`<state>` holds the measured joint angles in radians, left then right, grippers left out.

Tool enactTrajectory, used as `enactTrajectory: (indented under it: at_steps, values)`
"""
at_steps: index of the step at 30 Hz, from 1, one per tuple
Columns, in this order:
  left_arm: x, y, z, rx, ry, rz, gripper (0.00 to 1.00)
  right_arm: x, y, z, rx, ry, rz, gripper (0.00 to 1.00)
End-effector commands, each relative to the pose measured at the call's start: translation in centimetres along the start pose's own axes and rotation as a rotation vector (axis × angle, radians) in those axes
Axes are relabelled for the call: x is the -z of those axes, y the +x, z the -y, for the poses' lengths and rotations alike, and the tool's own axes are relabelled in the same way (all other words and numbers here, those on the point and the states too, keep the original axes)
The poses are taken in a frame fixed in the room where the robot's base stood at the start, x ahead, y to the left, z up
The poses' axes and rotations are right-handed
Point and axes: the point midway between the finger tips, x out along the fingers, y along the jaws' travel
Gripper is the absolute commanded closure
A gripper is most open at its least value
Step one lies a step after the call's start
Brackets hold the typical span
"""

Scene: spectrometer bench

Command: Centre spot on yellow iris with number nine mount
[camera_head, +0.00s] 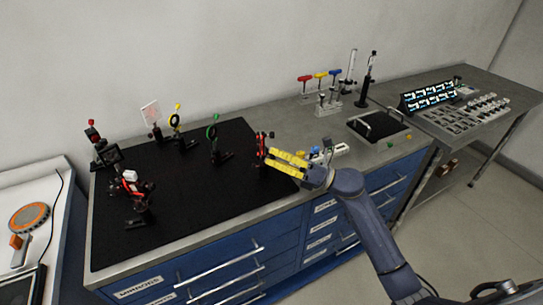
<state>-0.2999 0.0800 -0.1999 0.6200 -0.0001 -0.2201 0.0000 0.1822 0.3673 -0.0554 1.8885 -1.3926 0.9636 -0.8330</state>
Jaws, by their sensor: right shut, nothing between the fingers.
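The yellow iris (175,121) stands upright on a post towards the back of the black breadboard (205,205). A white card with a faint pinkish mark (150,113) stands just left of it. A red-and-black mount (262,147) stands at the board's right side. Other mounts with red parts stand at the left, one at the back left (95,136) and one nearer the front (131,182). No number nine is legible on any mount. My right gripper (268,157), with yellow fingers, is shut and empty, close beside the right-hand mount; contact is unclear. My left gripper is out of view.
A green ring on a post (213,134) stands right of the yellow iris. Colour-handled drivers (320,77) stand in a rack at the back. A grey tray (379,126) lies further right. The board's front middle is clear.

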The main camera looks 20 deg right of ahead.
Motion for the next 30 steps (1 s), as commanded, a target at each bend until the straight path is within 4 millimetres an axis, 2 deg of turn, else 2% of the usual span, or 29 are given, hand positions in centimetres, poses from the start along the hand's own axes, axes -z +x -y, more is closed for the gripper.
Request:
enactTrajectory:
  at_steps: [2,9,12,30]
  values:
    - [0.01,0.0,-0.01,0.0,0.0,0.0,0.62,-0.8,-0.1,-0.02,0.002,-0.011,0.011,0.99]
    - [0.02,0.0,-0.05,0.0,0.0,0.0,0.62,-0.52,-0.06,-0.02,0.001,-0.007,0.007,0.71]
    - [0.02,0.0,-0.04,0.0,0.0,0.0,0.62,-0.41,-0.05,-0.02,0.001,-0.005,0.006,0.62]
    - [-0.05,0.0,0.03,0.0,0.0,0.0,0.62,-0.09,0.01,-0.1,0.022,0.055,0.001,0.62]
